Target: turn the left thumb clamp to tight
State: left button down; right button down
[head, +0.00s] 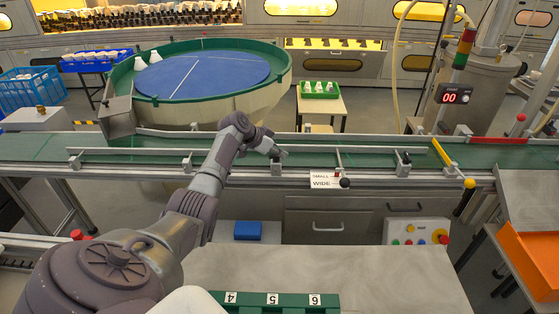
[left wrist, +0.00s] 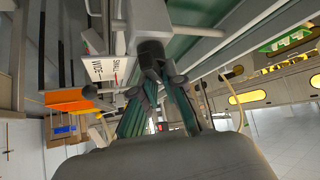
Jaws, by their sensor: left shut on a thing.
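My left gripper (head: 274,148) reaches over the conveyor's near guide rail at its middle bracket. It is shut on the left thumb clamp, a dark knob that is mostly hidden by the fingers in the head view. In the left wrist view the clamp's dark body (left wrist: 151,56) sits between the tips of my left gripper (left wrist: 157,84), below a grey bracket. The clamp's exact turn angle cannot be told. A similar dark clamp (head: 405,158) stands farther right on the rail. My right gripper is not in view.
A SMALL/WIDE sign (head: 325,181) with a black ball knob (head: 345,183) is just right of my gripper; the sign also shows in the left wrist view (left wrist: 108,67). A button box (head: 416,231) stands below the conveyor.

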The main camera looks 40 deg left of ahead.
pick_arm(q)
jog(key=shift+s+d+f+m+h+b, duration=0.1)
jog(key=shift+s+f+m+h+b, duration=0.2)
jog(key=shift+f, duration=0.2)
jog(key=c, duration=1.2)
grip_release()
jog(key=shift+r, duration=0.15)
jog(key=shift+c, duration=0.2)
jog(key=shift+w+a, duration=0.1)
jog(key=shift+a, duration=0.1)
jog(key=shift+r, duration=0.2)
jog(key=v, duration=1.1)
jog(key=shift+s+r, duration=0.2)
jog(key=shift+s, duration=0.05)
